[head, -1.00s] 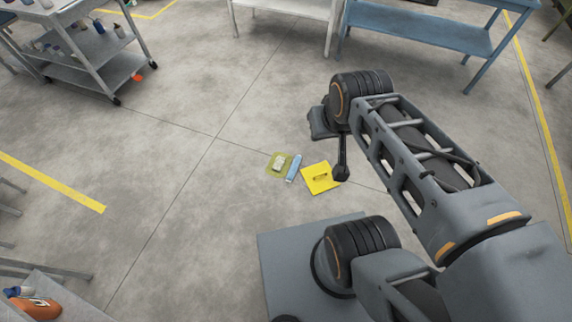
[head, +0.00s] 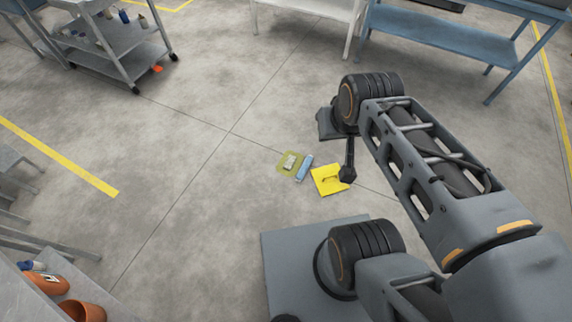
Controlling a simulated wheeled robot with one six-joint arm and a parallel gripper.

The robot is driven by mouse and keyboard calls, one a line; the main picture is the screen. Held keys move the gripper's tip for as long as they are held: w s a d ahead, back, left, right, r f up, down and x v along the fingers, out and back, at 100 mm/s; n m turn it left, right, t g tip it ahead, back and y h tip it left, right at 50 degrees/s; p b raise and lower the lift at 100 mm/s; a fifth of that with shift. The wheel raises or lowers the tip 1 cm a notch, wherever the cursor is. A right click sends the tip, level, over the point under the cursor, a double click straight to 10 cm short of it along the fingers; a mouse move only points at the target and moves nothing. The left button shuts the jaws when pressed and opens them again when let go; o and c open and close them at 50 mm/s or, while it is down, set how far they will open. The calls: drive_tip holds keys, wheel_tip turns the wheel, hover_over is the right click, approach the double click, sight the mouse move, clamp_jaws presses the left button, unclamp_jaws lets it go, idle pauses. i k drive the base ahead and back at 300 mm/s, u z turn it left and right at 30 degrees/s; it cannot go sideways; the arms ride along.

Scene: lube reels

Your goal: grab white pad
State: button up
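A small whitish pad (head: 290,162) lies on a flat olive-yellow sheet (head: 282,169) on the concrete floor, near the middle of the head view. My gripper (head: 347,177) is the small dark end hanging below my arm, to the right of the pad and apart from it. In the picture it overlaps the right edge of a yellow square piece. Its fingers are too small and dark to tell whether they are open or shut. I see nothing held.
A blue elongated item (head: 304,168) lies right beside the sheet. The yellow square (head: 326,181) has a dark handle-like mark. A grey cart (head: 120,50) and a blue bench (head: 440,37) stand farther back. Orange pots (head: 82,311) sit at lower left. Floor left of the pad is clear.

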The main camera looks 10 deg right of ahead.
sight(288, 163)
drive_tip(key=u, duration=1.2)
drive_tip(key=i, duration=3)
drive_tip(key=z, duration=3.3)
